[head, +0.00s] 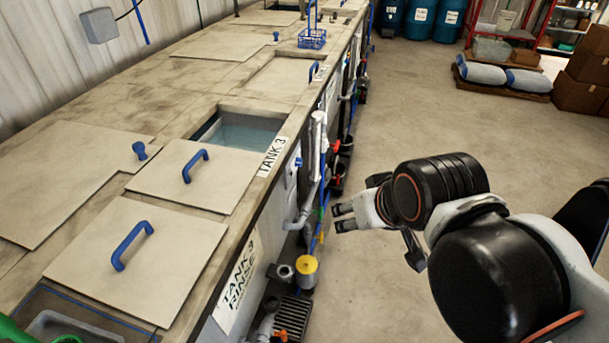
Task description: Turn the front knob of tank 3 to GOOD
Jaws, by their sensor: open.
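Tank 3 (283,140) is a stone-coloured bench tank with a "TANK 3" label on its front edge and an open, water-filled well (238,134). A small blue knob (298,162) shows on its front face, seen nearly edge-on; its setting and any GOOD mark cannot be read. My gripper (339,218) is open and empty in front of the tanks. In the picture it is right of and below the knob, apart from it, with its fingers pointing left towards the tank fronts.
White pipes (316,160) and blue hoses run along the tank fronts near my gripper. Lids with blue handles (132,245) cover neighbouring parts. The aisle floor (420,110) is clear.

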